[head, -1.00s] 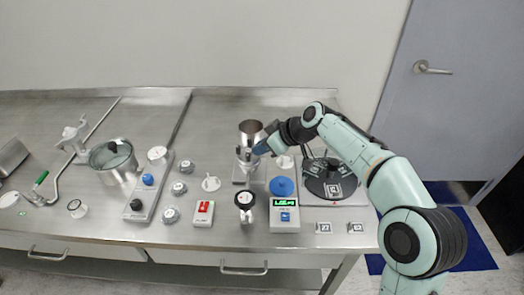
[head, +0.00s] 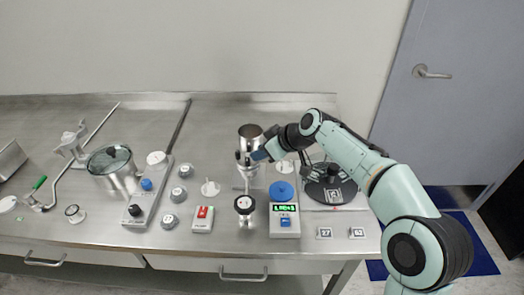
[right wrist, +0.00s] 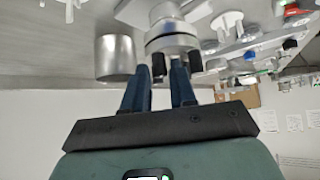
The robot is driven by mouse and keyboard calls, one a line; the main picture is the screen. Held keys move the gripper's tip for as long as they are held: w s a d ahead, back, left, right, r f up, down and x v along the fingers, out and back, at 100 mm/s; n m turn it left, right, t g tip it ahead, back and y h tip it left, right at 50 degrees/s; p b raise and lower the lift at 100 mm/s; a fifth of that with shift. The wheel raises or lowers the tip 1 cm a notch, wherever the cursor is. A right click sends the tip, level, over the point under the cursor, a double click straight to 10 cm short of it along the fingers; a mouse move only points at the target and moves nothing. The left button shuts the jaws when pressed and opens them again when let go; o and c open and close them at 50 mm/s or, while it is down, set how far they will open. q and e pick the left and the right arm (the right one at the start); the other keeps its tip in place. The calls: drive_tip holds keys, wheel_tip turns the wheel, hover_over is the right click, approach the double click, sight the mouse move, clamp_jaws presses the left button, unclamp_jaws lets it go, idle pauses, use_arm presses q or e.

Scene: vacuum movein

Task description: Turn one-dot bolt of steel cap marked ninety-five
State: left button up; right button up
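A steel cylinder (head: 251,132), open at the top, stands on a steel fitting at the middle of the bench. It also shows in the right wrist view (right wrist: 115,57), beside a round flanged steel piece (right wrist: 170,42). My right gripper (head: 262,152) is at the right side of this fitting, just below the cylinder. In the right wrist view its two blue fingers (right wrist: 164,75) are apart and reach to the flanged piece, with dark parts at their tips; whether they grip it is unclear. No ninety-five mark or one-dot bolt can be made out. My left gripper is not in view.
Small steel caps (head: 178,194) stand left of the fitting. A round black device (head: 331,186) is under my right forearm; number tags (head: 324,233) lie at front right.

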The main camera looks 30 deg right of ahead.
drive_tip(key=shift+s+r, duration=0.1)
drive_tip(key=p+v, duration=0.1)
drive_tip(key=v, duration=1.2)
drive_tip(key=shift+d, duration=0.1)
